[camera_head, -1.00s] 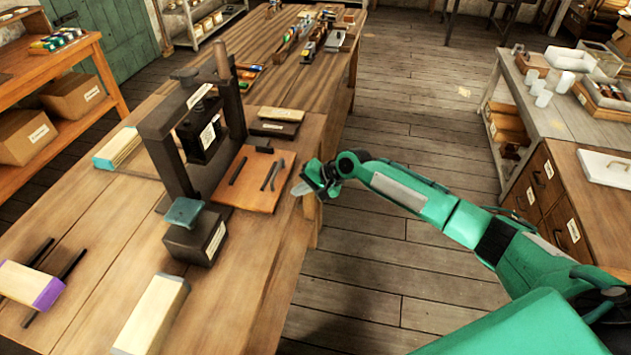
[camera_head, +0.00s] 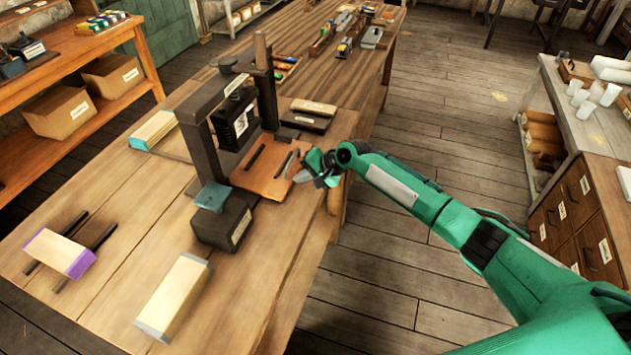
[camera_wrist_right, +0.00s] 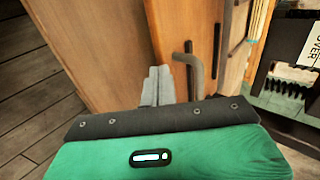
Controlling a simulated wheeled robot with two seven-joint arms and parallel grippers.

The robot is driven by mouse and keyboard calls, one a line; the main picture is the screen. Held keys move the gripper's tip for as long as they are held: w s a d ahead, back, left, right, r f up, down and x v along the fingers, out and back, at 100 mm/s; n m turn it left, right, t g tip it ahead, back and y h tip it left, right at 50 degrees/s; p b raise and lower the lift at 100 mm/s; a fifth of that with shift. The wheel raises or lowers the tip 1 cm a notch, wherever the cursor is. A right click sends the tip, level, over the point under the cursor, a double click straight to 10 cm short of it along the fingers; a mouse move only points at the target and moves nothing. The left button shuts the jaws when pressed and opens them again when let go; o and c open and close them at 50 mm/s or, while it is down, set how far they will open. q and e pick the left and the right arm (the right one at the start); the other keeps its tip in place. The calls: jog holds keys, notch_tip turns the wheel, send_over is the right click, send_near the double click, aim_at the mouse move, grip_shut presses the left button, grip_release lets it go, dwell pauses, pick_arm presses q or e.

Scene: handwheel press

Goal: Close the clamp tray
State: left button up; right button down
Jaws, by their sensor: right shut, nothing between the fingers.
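The clamp tray seems to be the flat orange-brown board (camera_head: 262,184) with dark bars on it. It lies at the right side of the dark press (camera_head: 196,138) and sticks out from the frame. A dark bent handle (camera_wrist_right: 190,68) rises from the brown board (camera_wrist_right: 170,25) in the right wrist view. My right gripper (camera_head: 303,177) is at the board's outer right edge. Its grey fingers (camera_wrist_right: 157,84) are shut and empty, just left of the handle in the wrist view. I cannot tell whether they touch the board. My left gripper is not in view.
Pale blocks lie at the near left (camera_head: 60,252) and near front (camera_head: 174,297) of the wooden table. A labelled dark block (camera_head: 306,121) is behind the board. Open floor lies to the right.

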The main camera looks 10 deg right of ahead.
aim_at(270, 173)
jog(key=w+a, duration=0.1)
jog(key=a, duration=0.1)
jog(key=w+a+b, duration=0.1)
jog(key=w+a, duration=0.2)
jog(key=a, duration=0.1)
jog(key=shift+w+a+f+b, duration=0.1)
jog(key=shift+w+a+b, duration=0.1)
jog(key=shift+b, duration=0.2)
jog(key=shift+w+a, duration=0.1)
jog(key=shift+a, duration=0.15)
jog(key=shift+r, duration=0.2)
